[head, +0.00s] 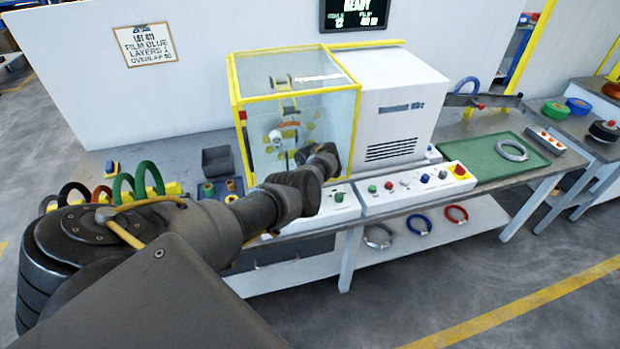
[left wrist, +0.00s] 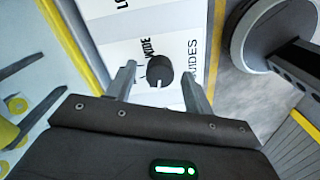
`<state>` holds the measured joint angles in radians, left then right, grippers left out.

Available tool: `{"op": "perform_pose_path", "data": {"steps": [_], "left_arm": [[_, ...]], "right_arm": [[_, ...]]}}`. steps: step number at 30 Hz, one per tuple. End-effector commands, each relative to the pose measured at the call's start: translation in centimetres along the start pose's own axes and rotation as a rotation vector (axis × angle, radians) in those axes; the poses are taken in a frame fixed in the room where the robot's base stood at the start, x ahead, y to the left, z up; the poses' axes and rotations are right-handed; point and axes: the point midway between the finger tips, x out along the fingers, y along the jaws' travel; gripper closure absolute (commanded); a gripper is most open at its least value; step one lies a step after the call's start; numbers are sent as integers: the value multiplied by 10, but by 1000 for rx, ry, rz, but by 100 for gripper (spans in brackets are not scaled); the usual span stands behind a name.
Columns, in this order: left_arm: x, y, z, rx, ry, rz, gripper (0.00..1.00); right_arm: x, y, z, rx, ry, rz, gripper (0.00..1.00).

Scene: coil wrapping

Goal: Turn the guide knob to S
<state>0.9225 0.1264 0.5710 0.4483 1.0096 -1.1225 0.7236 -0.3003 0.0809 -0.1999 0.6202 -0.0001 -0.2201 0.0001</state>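The black round guide knob (left wrist: 157,72) shows in the left wrist view on a white panel (left wrist: 120,30) printed "WIDE" and "GUIDES". A pale mark on the knob points toward the bottom of that view, away from the word "WIDE". I see no S mark; part of the panel is hidden by my gripper. My left gripper (left wrist: 158,68) is open, with one finger on each side of the knob and visible gaps. In the head view my left arm reaches to the front of the yellow-framed machine (head: 295,110), hiding the knob and fingers. My right gripper is not in view.
A control panel (head: 405,190) with buttons stands right of my left wrist. A green mat (head: 490,165) with a coil lies further right. Coloured coils (head: 140,180) stand on the left beside my arm.

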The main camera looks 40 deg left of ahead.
Motion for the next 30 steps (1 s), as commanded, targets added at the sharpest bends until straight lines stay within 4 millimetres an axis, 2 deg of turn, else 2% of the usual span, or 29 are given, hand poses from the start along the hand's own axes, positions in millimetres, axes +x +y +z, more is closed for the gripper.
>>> {"op": "perform_pose_path", "data": {"steps": [8, 22, 30], "left_arm": [[-8, 1, 0, -1, 0, 1, 48], [-93, 1, 0, 0, -1, 3, 48], [-108, 0, 0, 0, 0, 0, 48]], "right_arm": [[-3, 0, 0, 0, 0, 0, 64], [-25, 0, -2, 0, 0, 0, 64], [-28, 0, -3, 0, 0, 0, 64]]}}
